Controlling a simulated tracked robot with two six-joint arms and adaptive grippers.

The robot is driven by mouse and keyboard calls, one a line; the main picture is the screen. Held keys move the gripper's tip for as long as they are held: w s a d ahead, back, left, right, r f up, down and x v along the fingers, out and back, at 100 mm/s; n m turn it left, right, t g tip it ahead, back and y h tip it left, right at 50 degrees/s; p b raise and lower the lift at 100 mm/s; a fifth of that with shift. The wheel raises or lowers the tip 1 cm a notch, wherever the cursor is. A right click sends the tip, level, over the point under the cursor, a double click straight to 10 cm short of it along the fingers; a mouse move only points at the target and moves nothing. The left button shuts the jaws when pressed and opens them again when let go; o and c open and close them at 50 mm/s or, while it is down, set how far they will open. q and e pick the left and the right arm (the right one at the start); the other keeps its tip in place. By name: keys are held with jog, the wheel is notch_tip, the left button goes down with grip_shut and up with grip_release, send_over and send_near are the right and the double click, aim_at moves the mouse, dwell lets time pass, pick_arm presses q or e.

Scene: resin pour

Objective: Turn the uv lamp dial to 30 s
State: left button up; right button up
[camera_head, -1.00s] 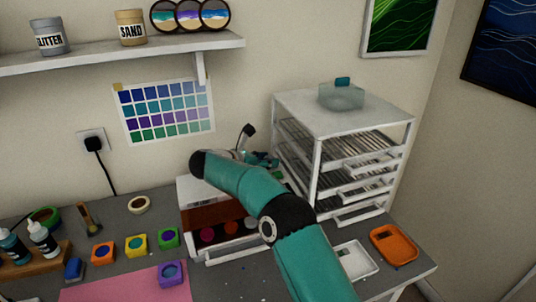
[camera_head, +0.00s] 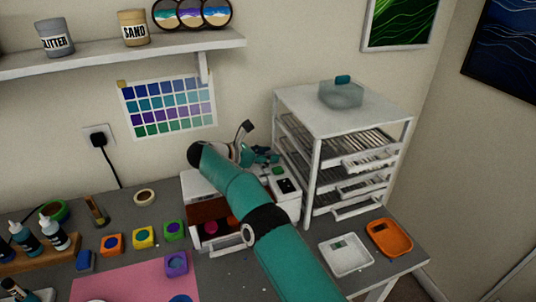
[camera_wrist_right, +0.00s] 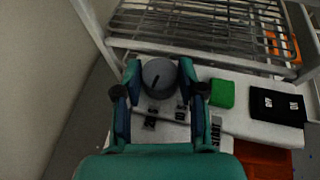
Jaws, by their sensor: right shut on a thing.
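The UV lamp unit (camera_head: 285,187) is a white box at the foot of the rack in the head view, partly hidden by my right arm. In the right wrist view its grey round dial (camera_wrist_right: 159,78) has a dark pointer mark. My right gripper (camera_wrist_right: 160,73) is shut on the dial, one finger on each side. The unit's green button (camera_wrist_right: 222,93) and black display (camera_wrist_right: 277,106) are right of the dial. My left gripper is not in view.
A white wire-shelf rack (camera_head: 340,105) stands close behind the unit. A white tray (camera_head: 345,255) and an orange tray (camera_head: 390,238) lie to the right. Paint pots, bottles and a pink mat (camera_head: 135,282) occupy the left of the bench.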

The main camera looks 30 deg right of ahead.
jog(key=o, duration=1.1)
jog(key=shift+v, duration=3.75)
jog(key=shift+c, duration=1.3)
jog(key=shift+s+d+f, duration=0.1)
jog(key=shift+s+d, duration=0.05)
jog(key=shift+d, duration=0.1)
jog(key=shift+c, duration=0.7)
